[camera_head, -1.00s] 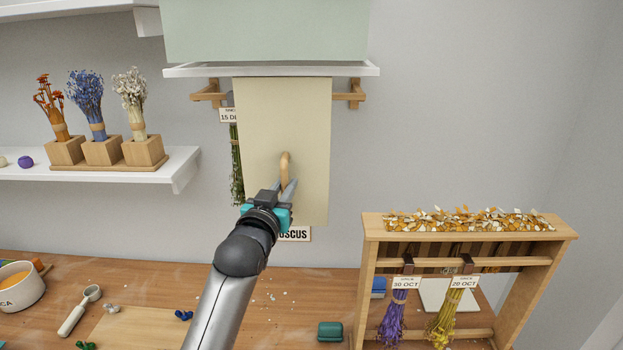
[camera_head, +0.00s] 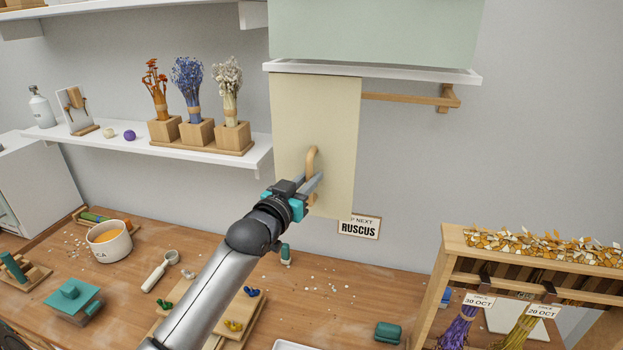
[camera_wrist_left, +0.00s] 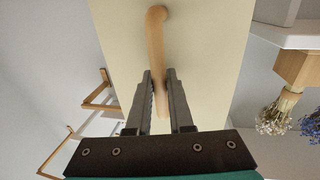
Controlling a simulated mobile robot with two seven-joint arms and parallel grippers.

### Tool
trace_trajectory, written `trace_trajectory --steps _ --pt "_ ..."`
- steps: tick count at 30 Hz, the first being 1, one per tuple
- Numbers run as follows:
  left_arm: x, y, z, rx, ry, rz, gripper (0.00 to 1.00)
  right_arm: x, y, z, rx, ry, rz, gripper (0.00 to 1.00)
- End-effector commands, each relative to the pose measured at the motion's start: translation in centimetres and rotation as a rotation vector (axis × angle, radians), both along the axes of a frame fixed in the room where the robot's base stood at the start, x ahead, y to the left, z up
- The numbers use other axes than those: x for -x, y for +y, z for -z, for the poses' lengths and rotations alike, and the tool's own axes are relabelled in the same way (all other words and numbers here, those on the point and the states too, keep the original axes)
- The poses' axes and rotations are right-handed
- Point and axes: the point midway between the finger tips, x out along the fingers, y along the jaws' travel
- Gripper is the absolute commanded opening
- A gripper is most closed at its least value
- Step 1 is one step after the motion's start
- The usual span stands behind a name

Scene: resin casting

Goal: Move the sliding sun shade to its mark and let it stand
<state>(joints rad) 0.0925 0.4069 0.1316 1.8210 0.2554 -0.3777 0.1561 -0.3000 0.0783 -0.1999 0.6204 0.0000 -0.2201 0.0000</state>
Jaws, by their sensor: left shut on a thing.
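The sun shade (camera_head: 330,112) is a cream panel hanging upright below a white ledge, at the left part of the wooden rail (camera_head: 405,98). A curved wooden handle (camera_head: 312,158) stands out from its lower half. My left gripper (camera_head: 312,183) is shut on this handle. In the left wrist view the gripper (camera_wrist_left: 160,85) has a finger on each side of the handle (camera_wrist_left: 156,40), with the shade (camera_wrist_left: 205,55) behind. A card reading RUSCUS (camera_head: 359,228) is on the wall at the shade's lower right. I see no clear mark for the shade. My right gripper is out of view.
A white shelf (camera_head: 200,150) with dried flowers in wooden blocks (camera_head: 196,133) is close to the shade's left edge. A wooden drying rack (camera_head: 437,285) stands at the lower right. The workbench below holds a cup (camera_head: 110,243), a scoop (camera_head: 160,270) and small tools.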

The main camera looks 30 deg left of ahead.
Motion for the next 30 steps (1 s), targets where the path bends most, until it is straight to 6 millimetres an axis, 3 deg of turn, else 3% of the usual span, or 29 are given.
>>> trace_trajectory --steps 1,2,10,20,30 --pt "0.0 0.5 0.0 -0.005 0.001 -0.009 0.0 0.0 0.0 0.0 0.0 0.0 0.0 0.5" --pt "0.0 0.5 0.0 -0.005 0.001 -0.01 0.21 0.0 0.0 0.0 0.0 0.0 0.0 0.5" --pt "0.0 0.3 0.0 -0.004 0.001 -0.007 0.5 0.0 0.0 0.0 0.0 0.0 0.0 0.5" --pt "0.4 0.2 0.1 -0.002 0.002 -0.004 0.5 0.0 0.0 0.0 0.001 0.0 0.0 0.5" --pt "4.8 -0.3 0.2 -0.003 0.003 -0.004 0.5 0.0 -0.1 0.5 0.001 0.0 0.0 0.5"
